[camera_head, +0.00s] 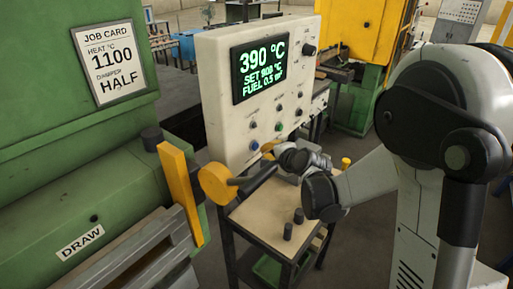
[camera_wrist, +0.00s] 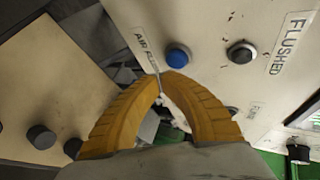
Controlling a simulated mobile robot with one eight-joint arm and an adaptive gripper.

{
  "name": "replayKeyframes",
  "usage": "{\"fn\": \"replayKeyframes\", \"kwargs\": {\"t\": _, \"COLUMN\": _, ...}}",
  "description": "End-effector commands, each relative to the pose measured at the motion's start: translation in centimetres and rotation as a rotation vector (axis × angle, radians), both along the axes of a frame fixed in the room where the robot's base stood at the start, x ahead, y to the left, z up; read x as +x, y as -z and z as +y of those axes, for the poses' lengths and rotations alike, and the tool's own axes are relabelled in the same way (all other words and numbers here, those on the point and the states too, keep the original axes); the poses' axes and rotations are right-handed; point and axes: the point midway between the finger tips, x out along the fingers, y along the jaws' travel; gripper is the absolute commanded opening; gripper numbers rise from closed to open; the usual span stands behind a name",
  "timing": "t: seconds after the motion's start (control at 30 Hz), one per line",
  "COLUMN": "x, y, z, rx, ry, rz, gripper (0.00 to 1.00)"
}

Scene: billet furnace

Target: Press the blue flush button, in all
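The blue flush button (camera_wrist: 178,58) sits on the cream control panel, beside a partly hidden label starting "AIR F". It also shows low on the panel in the head view (camera_head: 254,145). My gripper (camera_wrist: 162,77) has its two yellow fingers brought together at the tips, with nothing seen between them. In the wrist view the tips appear just below the blue button; I cannot tell if they touch it. In the head view my gripper (camera_head: 268,147) is close in front of the panel's lower edge, right of the blue button.
The panel (camera_head: 215,75) carries a display reading 390 °C, a green button (camera_head: 278,127) and several knobs. A dark round lamp (camera_wrist: 241,53) sits beside the "FLUSHED" label. Below stands a small table (camera_head: 262,222) with black pegs. A yellow-handled lever (camera_head: 215,183) is at left.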

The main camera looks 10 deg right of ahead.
Motion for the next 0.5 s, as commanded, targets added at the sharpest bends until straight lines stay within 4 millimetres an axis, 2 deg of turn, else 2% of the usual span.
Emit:
{"fn": "replayKeyframes", "kwargs": {"t": 0.3, "x": -2.3, "y": 0.1, "z": -2.3, "rx": 0.0, "ry": 0.002, "rz": 0.001, "gripper": 0.0}}
{"fn": "replayKeyframes", "kwargs": {"t": 0.5, "x": -3.3, "y": 0.0, "z": -3.1, "rx": 0.0, "ry": 0.001, "rz": 0.0, "gripper": 0.0}}
